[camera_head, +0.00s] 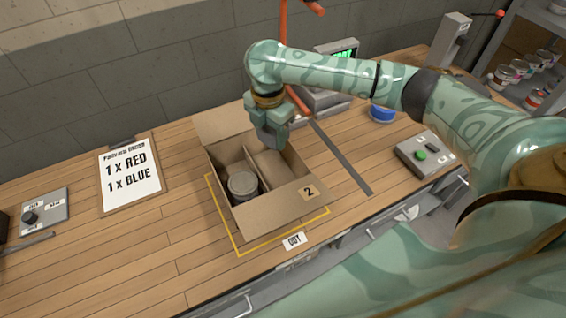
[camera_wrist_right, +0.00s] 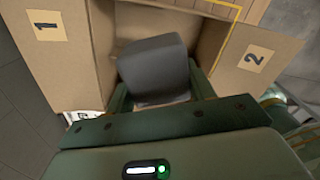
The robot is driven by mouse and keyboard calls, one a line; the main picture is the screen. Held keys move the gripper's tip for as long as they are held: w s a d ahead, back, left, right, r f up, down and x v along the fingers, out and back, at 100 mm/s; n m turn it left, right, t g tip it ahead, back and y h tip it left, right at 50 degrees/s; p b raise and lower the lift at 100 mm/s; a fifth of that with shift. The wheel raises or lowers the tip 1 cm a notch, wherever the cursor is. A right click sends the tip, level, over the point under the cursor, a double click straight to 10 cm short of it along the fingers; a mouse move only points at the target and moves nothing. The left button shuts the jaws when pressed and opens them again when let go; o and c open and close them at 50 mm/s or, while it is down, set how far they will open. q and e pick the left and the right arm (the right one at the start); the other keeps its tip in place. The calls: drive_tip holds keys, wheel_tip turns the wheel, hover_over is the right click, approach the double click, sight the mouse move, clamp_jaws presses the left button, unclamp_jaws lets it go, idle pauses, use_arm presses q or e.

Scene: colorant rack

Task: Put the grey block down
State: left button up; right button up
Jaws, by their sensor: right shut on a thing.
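My right gripper (camera_head: 268,124) is over the far right part of the open cardboard box (camera_head: 276,203), pointing down. In the right wrist view, the grey block (camera_wrist_right: 154,66) sits between the two fingers of this gripper (camera_wrist_right: 160,97), which are shut on it. The block is in front of the box opening there. In the head view the gripper partly hides the block, and I cannot tell if it touches the box. A divider splits the box; a grey can (camera_head: 243,185) stands in the left compartment. My left gripper is not in view.
A yellow outline (camera_head: 233,246) surrounds the box, with an OUT label (camera_head: 293,241). An order clipboard (camera_head: 129,174) lies left. A blue can (camera_head: 382,114) and a button panel (camera_head: 424,154) are to the right.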

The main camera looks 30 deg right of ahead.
drive_tip(key=b, duration=0.4)
hover_over(273, 179)
wheel_tip(273, 179, down, 11)
drive_tip(key=shift+f, duration=0.2)
wheel_tip(273, 179, down, 5)
drive_tip(key=shift+a+f+b, duration=0.1)
drive_tip(key=shift+b, duration=0.85)
drive_tip(key=o, duration=0.9)
drive_tip(key=shift+o, duration=0.2)
wheel_tip(273, 179, up, 12)
drive_tip(key=p, duration=0.5)
